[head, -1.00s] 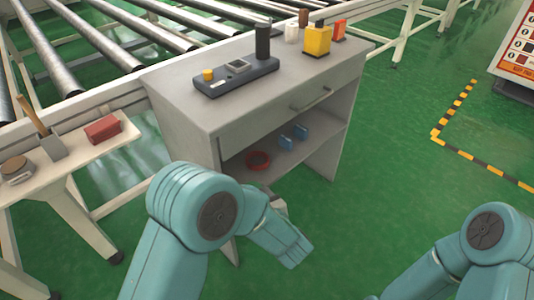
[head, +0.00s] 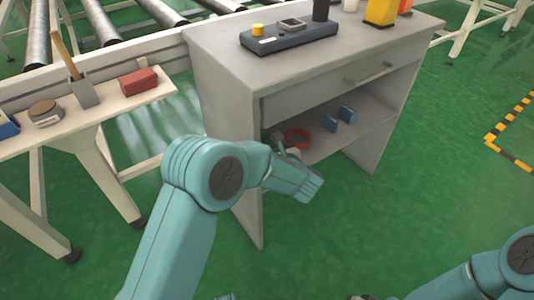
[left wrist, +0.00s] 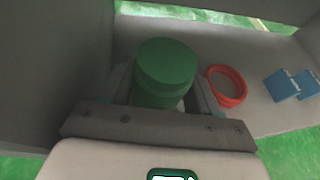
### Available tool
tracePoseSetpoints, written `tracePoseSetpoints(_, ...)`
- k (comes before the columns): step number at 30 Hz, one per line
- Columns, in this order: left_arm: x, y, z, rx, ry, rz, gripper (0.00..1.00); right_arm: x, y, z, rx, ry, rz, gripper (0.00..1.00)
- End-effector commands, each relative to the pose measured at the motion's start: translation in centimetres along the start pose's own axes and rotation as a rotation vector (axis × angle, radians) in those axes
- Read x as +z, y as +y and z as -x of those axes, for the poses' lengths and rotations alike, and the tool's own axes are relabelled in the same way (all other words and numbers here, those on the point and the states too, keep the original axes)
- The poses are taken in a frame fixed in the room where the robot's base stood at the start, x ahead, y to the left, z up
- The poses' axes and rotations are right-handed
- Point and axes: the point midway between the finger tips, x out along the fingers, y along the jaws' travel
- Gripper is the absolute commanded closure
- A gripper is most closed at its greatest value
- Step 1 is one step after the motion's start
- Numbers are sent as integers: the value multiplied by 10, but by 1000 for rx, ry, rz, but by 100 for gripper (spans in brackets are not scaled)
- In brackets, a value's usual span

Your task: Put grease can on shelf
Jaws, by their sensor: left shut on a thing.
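The grease can, a green cylinder (left wrist: 167,66), stands between the two fingers of my left gripper (left wrist: 165,88) in the left wrist view. The gripper is shut on it. The can is inside the open compartment of the grey cabinet, over the shelf (left wrist: 255,118), near the left side wall. I cannot tell whether its base touches the shelf. In the head view my left forearm reaches to the compartment opening and the can is hidden. The shelf shows there too (head: 325,148).
A red ring (left wrist: 227,86) lies just right of the can. Two small blue boxes (left wrist: 292,86) stand further right. The cabinet top (head: 215,42) holds a dark device (head: 290,37) and containers. A side bench (head: 110,102) stands left. Shelf room is clear in front of the boxes.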

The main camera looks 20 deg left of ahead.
Motion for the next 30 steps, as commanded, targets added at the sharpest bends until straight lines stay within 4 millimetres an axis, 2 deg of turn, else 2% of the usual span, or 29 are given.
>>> tracePoseSetpoints(7, 8, 0, -25, 0, -3, 3, 85, -3, 2, -7, -1, 12, 3, 57)
tracePoseSetpoints(9, -12, 0, -30, -1, 0, -3, 85, -8, 6, -19, -1, 32, 7, 57)
tracePoseSetpoints(11, -23, 0, -33, -1, 0, -3, 85, -12, 8, -25, -2, 49, 10, 57)
tracePoseSetpoints(23, -27, 0, -34, -1, -1, -1, 85, -16, 8, -24, -2, 61, 13, 57)
tracePoseSetpoints(24, -27, 0, -34, -1, 0, -1, 28, -16, 8, -24, -2, 60, 13, 57)
tracePoseSetpoints(30, -27, 0, -34, -1, 0, -1, 28, -15, 8, -24, -2, 60, 13, 57)
